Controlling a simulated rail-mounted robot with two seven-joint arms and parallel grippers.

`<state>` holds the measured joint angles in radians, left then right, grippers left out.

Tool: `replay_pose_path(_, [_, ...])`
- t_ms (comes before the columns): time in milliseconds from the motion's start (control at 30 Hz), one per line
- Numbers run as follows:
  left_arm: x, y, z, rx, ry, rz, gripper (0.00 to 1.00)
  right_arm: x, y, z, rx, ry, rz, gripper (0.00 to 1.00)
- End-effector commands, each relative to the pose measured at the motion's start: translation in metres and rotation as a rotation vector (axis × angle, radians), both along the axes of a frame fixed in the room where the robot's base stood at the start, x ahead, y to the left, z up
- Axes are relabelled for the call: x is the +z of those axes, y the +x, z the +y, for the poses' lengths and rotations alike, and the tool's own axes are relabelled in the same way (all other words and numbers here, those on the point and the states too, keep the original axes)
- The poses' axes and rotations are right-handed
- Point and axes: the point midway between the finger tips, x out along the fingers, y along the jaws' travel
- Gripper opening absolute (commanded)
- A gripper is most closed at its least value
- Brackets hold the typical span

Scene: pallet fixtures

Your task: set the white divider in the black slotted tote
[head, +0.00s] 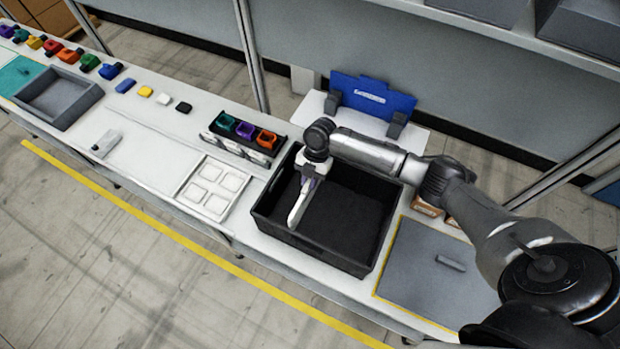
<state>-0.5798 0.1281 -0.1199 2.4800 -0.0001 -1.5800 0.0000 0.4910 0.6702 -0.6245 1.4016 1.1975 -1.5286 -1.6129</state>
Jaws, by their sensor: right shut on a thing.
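The black tote (372,205) sits on the white bench right of the middle, open at the top. My right gripper (308,184) points down over the left part of the tote and is shut on the white divider (296,212). The divider shows nearly edge-on as a narrow white strip inside the tote's outline, running toward the near wall. I cannot tell whether its lower edge is in a slot or still above the floor; the tote's slots are too small to make out. My left gripper is not in view.
A rack with green, purple and orange bins (244,130) stands close to the tote's left. A white four-pocket tray (213,188) lies left of it. A grey panel (430,270) lies to the right. A blue board (372,97) stands behind. A grey tray (58,97) is far left.

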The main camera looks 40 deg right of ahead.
Motion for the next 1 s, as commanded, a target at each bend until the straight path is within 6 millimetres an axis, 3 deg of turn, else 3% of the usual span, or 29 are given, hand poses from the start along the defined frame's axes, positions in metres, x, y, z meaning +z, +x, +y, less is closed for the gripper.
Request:
replay_pose_path(33, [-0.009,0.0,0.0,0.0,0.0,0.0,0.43,-0.009,0.0,0.0,0.0,0.0,-0.001,0.0])
replay_pose_path(600, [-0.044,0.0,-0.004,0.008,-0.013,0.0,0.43,-0.06,0.0,0.0,0.0,0.001,0.0,0.0])
replay_pose_path(1000, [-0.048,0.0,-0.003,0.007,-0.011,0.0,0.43,-0.066,0.0,0.0,0.0,0.001,0.0,0.0])
